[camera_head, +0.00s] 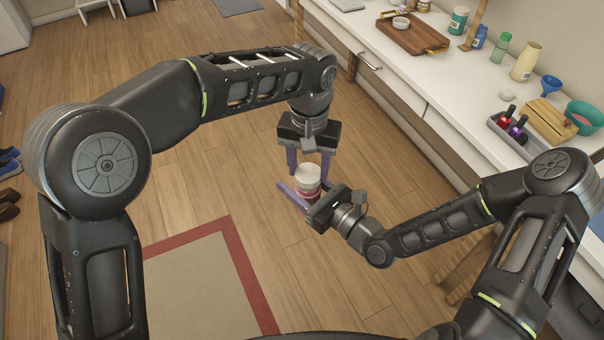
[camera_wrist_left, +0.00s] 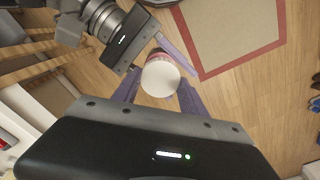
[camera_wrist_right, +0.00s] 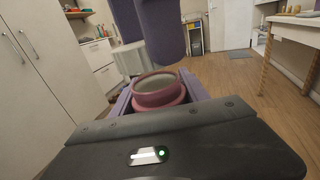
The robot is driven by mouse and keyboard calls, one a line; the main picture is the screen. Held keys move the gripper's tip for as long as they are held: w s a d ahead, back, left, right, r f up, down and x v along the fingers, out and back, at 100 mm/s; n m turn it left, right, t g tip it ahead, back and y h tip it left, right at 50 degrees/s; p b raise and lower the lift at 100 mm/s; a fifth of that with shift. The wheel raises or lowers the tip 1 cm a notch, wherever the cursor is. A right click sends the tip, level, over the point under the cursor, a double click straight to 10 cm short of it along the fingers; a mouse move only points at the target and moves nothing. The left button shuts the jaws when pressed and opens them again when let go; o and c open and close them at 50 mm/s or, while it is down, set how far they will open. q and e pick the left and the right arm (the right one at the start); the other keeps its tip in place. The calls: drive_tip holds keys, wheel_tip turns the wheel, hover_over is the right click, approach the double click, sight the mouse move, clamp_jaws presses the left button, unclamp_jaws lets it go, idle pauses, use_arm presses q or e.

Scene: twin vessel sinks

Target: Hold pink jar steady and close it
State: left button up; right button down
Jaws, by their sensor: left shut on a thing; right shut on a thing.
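The pink jar (camera_head: 307,190) is held upright above the floor by my right gripper (camera_head: 296,194), whose fingers close around its side. My left gripper (camera_head: 311,166) comes from above, shut on the round white lid (camera_head: 308,172). In the left wrist view the lid (camera_wrist_left: 160,78) lies between the fingertips and covers most of the jar, with a pink edge showing. The lid is over the jar; whether it touches the rim I cannot tell.
A red-edged rug (camera_head: 200,280) lies on the floor. The space around both grippers is clear.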

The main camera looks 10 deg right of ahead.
sight(308, 196)
idle(0.6)
use_arm(q)
drive_tip(key=shift+f, duration=0.95)
drive_tip(key=shift+f, duration=0.55)
idle(0.3)
